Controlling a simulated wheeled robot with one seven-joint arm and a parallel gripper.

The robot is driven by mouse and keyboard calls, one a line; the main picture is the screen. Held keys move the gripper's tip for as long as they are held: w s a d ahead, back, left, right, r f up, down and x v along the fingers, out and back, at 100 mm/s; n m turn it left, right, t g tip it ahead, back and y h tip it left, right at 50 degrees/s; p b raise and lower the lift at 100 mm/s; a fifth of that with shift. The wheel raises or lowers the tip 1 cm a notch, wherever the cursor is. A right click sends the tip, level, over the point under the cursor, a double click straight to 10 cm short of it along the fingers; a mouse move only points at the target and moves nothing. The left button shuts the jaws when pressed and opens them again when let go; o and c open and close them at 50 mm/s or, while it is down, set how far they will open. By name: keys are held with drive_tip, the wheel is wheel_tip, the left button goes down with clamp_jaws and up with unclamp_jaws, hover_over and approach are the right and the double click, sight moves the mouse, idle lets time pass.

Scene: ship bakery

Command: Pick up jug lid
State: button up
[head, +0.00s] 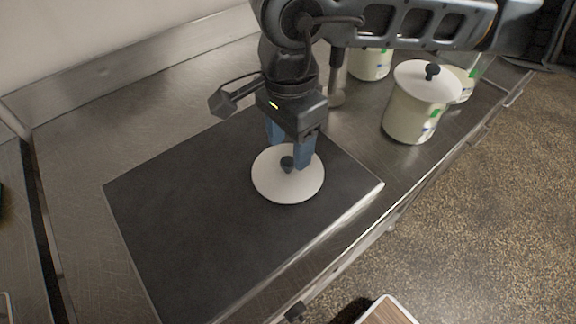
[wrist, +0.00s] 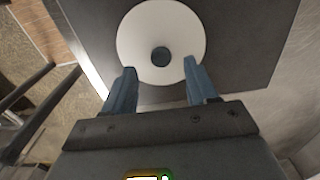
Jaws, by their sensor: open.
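A round white jug lid (head: 287,187) with a dark knob lies flat on a dark mat or board on the metal counter. In the wrist view the lid (wrist: 137,38) is just beyond the fingertips, with its dark knob (wrist: 161,57) roughly centred between them. My gripper (head: 289,158) points down over the lid with its two blue fingers apart and nothing between them but the view of the knob. The fingers (wrist: 159,72) appear on either side of the knob; I cannot tell their exact height above the lid.
The dark board (head: 190,210) has clear room left of the lid. A cream jug (head: 409,118) with a white lid and dark knob stands at the back right, with further cream jugs (head: 370,65) behind it. The counter's front edge drops to the floor on the right.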

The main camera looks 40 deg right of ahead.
sight(288, 161)
drive_tip(key=shift+w+f+p, duration=0.1)
drive_tip(key=shift+f+p, duration=0.25)
drive_tip(key=shift+f, duration=1.45)
drive_tip(key=shift+c, duration=0.2)
clamp_jaws()
